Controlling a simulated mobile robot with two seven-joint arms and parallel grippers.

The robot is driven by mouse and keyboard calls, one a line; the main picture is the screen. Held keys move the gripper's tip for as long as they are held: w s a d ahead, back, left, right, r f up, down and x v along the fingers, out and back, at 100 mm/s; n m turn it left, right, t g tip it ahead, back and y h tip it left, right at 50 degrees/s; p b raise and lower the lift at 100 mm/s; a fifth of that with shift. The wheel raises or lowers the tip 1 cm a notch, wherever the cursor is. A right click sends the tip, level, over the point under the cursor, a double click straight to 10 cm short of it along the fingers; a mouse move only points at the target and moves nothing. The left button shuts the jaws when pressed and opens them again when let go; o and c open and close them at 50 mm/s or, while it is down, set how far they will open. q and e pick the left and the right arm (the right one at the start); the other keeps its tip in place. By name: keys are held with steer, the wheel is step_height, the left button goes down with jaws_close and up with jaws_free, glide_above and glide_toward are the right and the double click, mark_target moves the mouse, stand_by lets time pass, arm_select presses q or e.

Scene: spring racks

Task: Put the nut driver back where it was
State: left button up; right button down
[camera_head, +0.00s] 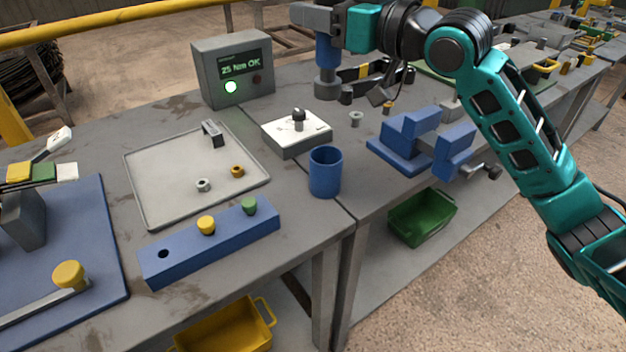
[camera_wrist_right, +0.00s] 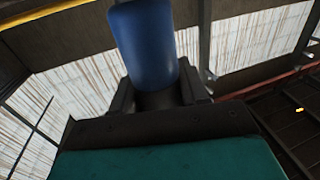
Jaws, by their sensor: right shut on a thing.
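My right gripper (camera_head: 322,18) is at the top of the head view, shut on a blue-handled upright tool, which I take for the nut driver (camera_head: 327,52). In the right wrist view the blue handle (camera_wrist_right: 145,45) stands between my fingers. Below the handle is a grey round part (camera_head: 327,86); I cannot tell whether it is a holder or part of the tool. A blue block (camera_head: 180,252) on the near bench has an empty hole at its left, with a yellow knob (camera_head: 206,225) and a green knob (camera_head: 249,206) in it. My left gripper is not in view.
A grey box with a "25 Nm OK" display (camera_head: 232,72) stands left of the tool. A shallow tray (camera_head: 165,175) holds small nuts. A blue cup (camera_head: 325,172), a white-topped block (camera_head: 296,135) and a blue vise (camera_head: 425,145) stand nearby. Black clamp-like parts (camera_head: 375,80) lie right of the tool.

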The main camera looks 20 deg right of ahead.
steer(key=shift+f, duration=0.2)
arm_select(q)
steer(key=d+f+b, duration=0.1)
steer(key=b, duration=0.1)
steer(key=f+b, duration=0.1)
steer(key=b, duration=0.1)
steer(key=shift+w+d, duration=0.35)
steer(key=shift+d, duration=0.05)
arm_select(e)
step_height(320, 180, down, 19)
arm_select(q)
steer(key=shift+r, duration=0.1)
arm_select(e)
steer(key=shift+r, duration=0.1)
steer(key=c, duration=1)
jaws_free()
steer(key=shift+f, duration=0.35)
steer(key=o, duration=0.4)
